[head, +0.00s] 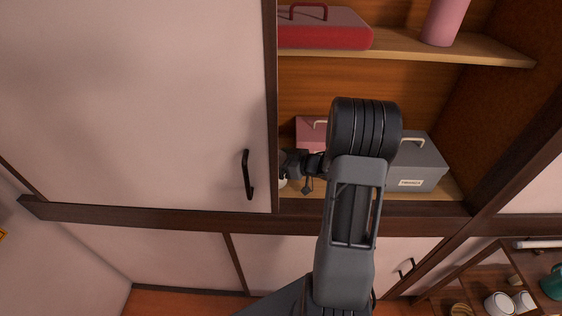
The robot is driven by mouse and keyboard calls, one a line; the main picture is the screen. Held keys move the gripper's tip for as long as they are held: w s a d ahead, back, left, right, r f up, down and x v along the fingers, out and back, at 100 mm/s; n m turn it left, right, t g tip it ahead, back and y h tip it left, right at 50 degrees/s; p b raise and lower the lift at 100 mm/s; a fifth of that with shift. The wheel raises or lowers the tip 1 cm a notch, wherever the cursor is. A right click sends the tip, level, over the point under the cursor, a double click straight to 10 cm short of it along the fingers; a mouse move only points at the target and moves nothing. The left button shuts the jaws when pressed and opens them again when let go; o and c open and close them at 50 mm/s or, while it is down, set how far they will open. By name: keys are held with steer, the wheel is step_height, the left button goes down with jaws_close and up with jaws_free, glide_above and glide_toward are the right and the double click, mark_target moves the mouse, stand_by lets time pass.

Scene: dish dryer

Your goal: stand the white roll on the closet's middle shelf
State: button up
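The open closet shows two shelf levels: an upper wooden shelf (490,54) and a lower one (455,188). I cannot tell from this view which is the middle one. My gripper (297,172) is at the lower level, beside the edge of the pale closet door (130,100).
A grey labelled box (420,165) and a pink box (309,133) stand on the lower level. A red box (325,35) and a pink cylinder (445,22) stand above. The door's black handle (248,175) is left of my gripper. White cups (498,304) stand lower right.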

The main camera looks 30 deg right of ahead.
steer(key=shift+o, duration=0.2)
steer(key=b+v, duration=0.1)
steer(key=v, duration=1.1)
steer(key=shift+r, duration=0.2)
steer(key=s+d+f+m+g+h, duration=0.1)
steer(key=d+f+m+g+h, duration=0.25)
steer(key=d+m+h, duration=0.65)
steer(key=s+a+r+n+g, duration=0.1)
steer(key=s+a+r, duration=0.2)
steer(key=a, duration=0.6)
steer(key=s+a+r+n+g+y, duration=0.1)
steer(key=s+a+r, duration=0.2)
steer(key=a, duration=0.7)
steer(key=s+a+r+n+g+b, duration=0.1)
steer(key=s+a+r, duration=0.2)
steer(key=a, duration=0.6)
steer(key=shift+a+r+g+y, duration=0.25)
steer(key=shift+r+g+y, duration=0.1)
steer(key=shift+r, duration=0.25)
